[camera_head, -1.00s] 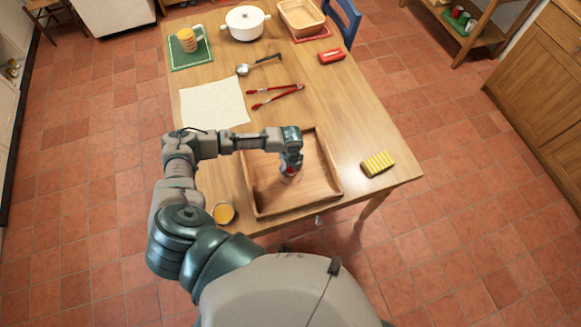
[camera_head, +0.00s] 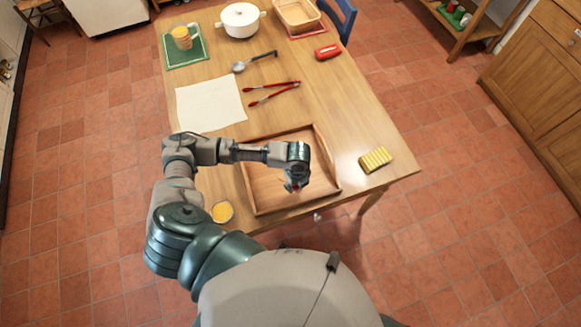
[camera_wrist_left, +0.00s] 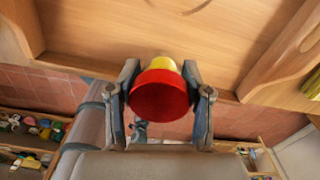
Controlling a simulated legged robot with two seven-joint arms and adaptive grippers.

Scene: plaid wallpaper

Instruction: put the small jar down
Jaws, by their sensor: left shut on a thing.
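The red lid faces the wrist camera and the yellow end points toward the tray's wood. In the head view the jar is almost wholly hidden by the gripper. I cannot tell whether its far end touches the tray floor. My right gripper is not in view.
A yellow striped block (camera_head: 376,160) lies right of the tray, and an orange-filled cup (camera_head: 222,212) stands left of it. Behind are red tongs (camera_head: 272,92), a white cloth (camera_head: 208,104), a ladle (camera_head: 252,62), a mug (camera_head: 182,38), a white pot (camera_head: 240,20) and a red object (camera_head: 328,52).

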